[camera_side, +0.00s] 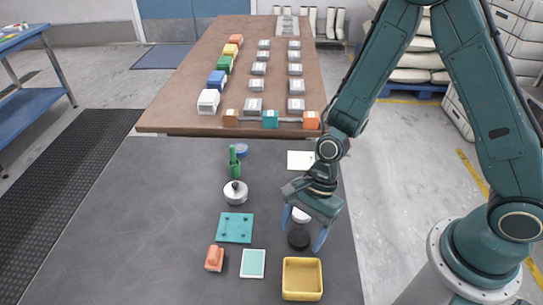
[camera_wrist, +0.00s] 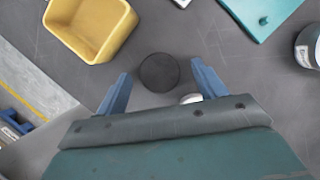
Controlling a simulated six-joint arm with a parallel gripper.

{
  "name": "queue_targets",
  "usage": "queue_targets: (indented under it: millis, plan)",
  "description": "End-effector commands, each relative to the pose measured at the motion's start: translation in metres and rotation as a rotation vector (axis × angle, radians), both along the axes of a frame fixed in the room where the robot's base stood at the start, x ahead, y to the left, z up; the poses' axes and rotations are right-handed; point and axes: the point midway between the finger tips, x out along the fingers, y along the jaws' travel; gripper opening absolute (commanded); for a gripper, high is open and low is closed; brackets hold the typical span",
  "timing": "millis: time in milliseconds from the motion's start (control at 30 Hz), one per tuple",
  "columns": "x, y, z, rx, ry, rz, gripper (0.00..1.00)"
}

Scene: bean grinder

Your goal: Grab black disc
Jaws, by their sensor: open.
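The black disc (camera_side: 299,238) lies on the dark grey table top, just behind the yellow tray in the side view. In the wrist view the black disc (camera_wrist: 159,72) sits just beyond and between the fingertips. My gripper (camera_side: 303,231) points down over it with its blue fingers spread to either side. The gripper (camera_wrist: 162,82) is open and empty in the wrist view. Whether the fingertips touch the table cannot be told.
A yellow tray (camera_side: 302,279) stands close in front of the disc. A white round thing (camera_side: 301,215) lies just behind it, partly hidden by my gripper. A teal plate (camera_side: 235,228), a pale green pad (camera_side: 253,264) and an orange object (camera_side: 214,258) lie to the left.

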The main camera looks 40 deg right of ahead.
Motion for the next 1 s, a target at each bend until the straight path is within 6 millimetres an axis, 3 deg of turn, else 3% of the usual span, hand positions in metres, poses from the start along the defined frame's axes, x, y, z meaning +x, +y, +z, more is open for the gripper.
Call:
queue_targets:
  millis: [567, 833, 1000]
  plan:
    - [-0.0004, 0.0011, -0.0025, 0.0, 0.001, 0.0, 0.7]
    - [-0.0004, 0.0011, -0.0025, 0.0, 0.001, 0.0, 0.21]
    - [-0.0004, 0.0012, -0.0024, 0.0, 0.0, 0.0, 0.21]
